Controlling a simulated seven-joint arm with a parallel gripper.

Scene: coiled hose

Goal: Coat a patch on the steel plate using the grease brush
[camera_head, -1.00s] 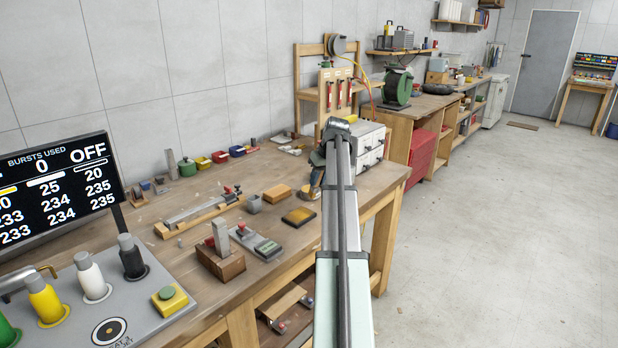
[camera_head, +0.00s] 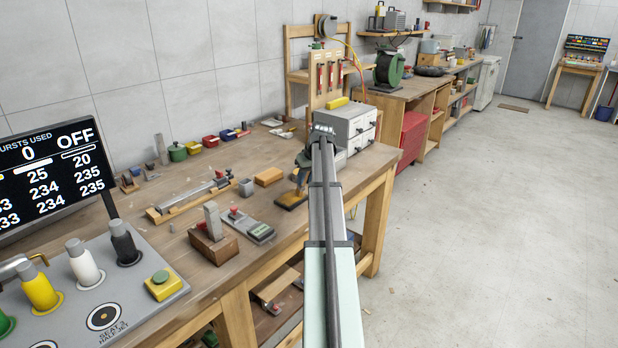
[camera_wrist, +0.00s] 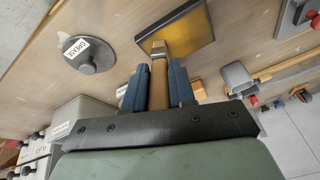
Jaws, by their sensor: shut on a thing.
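The steel plate (camera_head: 287,203) is a dark flat square on the bench, partly covered by my gripper in the head view. In the wrist view the plate (camera_wrist: 200,28) has a dark rim and a yellowish-brown shiny face. My gripper (camera_wrist: 158,85) has blue fingers shut on the wooden handle of the grease brush (camera_wrist: 159,72). The brush points down to the plate, its tip at or just above the near left part of it; I cannot tell whether it touches. A round grey pot or lid labelled GREASE (camera_wrist: 90,54) is left of the plate in the wrist view.
A wooden block (camera_head: 269,177) and a small grey cup (camera_head: 246,187) stand left of the plate. A grey drawer cabinet (camera_head: 350,127) stands behind my gripper. A clamp on a wooden base (camera_head: 214,243) and a control panel (camera_head: 100,290) are nearer.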

